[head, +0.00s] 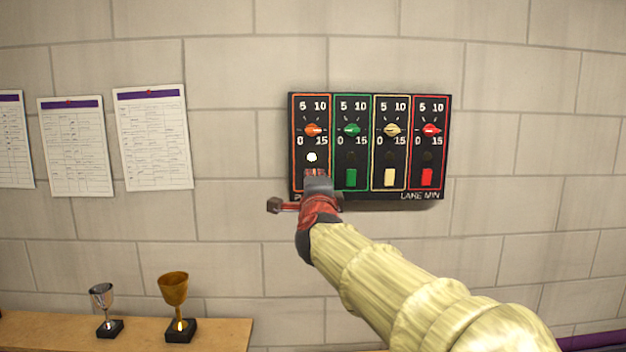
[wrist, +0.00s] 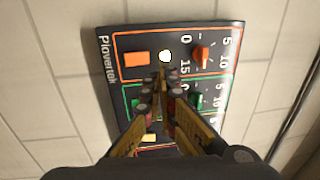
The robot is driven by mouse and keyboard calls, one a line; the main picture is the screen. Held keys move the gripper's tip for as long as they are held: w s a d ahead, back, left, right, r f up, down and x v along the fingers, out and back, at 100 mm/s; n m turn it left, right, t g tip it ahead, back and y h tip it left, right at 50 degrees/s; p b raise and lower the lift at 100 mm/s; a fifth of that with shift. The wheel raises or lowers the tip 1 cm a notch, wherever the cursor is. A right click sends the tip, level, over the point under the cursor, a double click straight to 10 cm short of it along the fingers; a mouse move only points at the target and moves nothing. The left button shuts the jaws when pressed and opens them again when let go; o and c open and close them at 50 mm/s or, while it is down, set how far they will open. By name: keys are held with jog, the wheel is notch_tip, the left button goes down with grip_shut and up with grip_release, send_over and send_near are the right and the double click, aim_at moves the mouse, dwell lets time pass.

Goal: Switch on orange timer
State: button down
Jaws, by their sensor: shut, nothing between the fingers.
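The orange timer is the leftmost column of a black panel (head: 332,196) on the wall, outlined in orange. Its orange knob (head: 312,130) sits at the top, and the small round lamp (head: 312,157) below it glows white. In the head view my gripper (head: 316,176) covers the orange rocker switch. The wrist view shows that orange switch (wrist: 137,59) uncovered, beside the lit lamp (wrist: 165,57). My gripper is shut and empty, its fingertips (wrist: 160,78) close to the panel between the orange and green columns. I cannot tell whether they touch it.
Green (head: 352,177), cream (head: 389,177) and red (head: 427,177) switches sit to the right, with dark lamps above them. Paper sheets (head: 152,137) hang on the wall at left. A silver cup (head: 102,296) and a gold cup (head: 174,288) stand on a wooden shelf (head: 225,335) at lower left.

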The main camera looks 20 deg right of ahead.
jog(key=s, duration=0.1)
jog(key=s+a, duration=0.2)
jog(key=s, duration=0.1)
jog(key=shift+r, duration=0.35)
jog(key=shift+d, duration=0.1)
